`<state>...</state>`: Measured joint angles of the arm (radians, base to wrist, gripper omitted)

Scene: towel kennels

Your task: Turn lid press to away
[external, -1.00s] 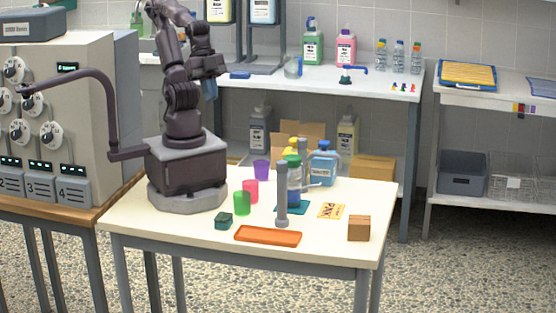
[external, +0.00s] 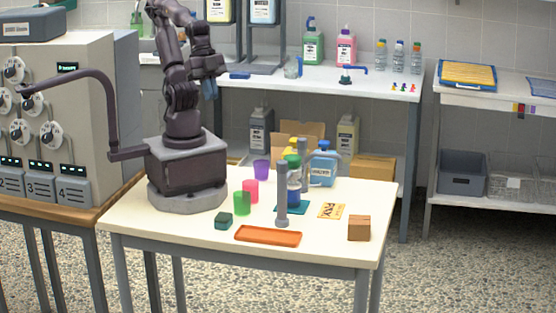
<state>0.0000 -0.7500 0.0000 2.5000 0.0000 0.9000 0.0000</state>
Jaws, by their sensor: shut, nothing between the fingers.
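The bottle is on a teal mat (external: 303,208). I take the post to be part of the lid press, but its moving part and the way it faces are too small to tell. A second grey post (external: 303,158) shows behind the bottle. My gripper (external: 209,91) is shut and empty, raised high above the table, left of the bottle and well apart from it.
Purple (external: 261,168), pink (external: 251,190) and green (external: 242,203) cups stand left of the bottle. A green block (external: 223,221), orange tray (external: 268,236), yellow card (external: 331,210), wooden block (external: 359,228) and blue jug (external: 323,166) are around it. The front right is partly clear.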

